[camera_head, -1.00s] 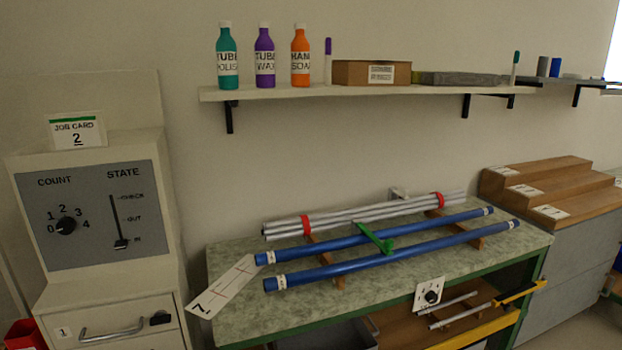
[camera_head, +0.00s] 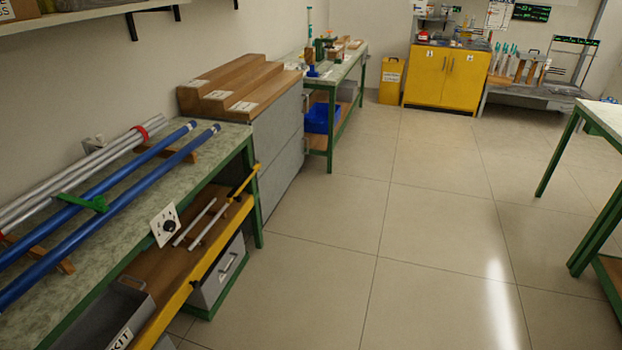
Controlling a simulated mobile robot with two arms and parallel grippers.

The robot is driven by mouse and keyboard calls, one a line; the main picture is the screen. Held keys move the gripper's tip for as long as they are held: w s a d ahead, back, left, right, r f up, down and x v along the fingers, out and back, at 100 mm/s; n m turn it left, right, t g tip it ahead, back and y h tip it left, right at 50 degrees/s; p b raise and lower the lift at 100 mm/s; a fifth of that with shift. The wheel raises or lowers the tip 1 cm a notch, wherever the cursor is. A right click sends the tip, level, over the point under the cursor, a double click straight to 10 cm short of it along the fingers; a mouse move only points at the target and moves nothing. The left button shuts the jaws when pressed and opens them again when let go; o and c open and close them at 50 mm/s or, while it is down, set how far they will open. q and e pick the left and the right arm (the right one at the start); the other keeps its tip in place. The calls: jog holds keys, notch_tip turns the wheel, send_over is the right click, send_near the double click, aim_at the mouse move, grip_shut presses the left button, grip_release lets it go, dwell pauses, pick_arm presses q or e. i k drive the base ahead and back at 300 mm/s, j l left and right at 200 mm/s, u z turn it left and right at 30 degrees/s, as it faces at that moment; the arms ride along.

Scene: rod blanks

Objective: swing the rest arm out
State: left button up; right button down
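A yellow bar with a dark end (camera_head: 244,181) sits at the right end of the green-framed bench (camera_head: 215,148), just below its top; it may be the rest arm, but I cannot tell surely. A white dial plate with a black knob (camera_head: 166,225) is on the bench front. Two blue tubes (camera_head: 120,200) lie on wooden supports on the bench top, with a green piece (camera_head: 88,203) across them. Silver rods (camera_head: 75,175) with a red band lie behind them. Neither of my grippers is in view.
A wooden stepped block on a grey cabinet (camera_head: 285,145) adjoins the bench. A second green bench (camera_head: 345,85) and a yellow cabinet (camera_head: 445,78) stand farther back. Another table (camera_head: 600,120) is at the right. The tiled floor (camera_head: 430,250) between is clear.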

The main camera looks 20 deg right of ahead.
aim_at(232, 196)
jog(key=z, duration=0.25)
jog(key=i+j+z, duration=0.4)
jog(key=i+j, duration=0.7)
jog(key=i, duration=0.1)
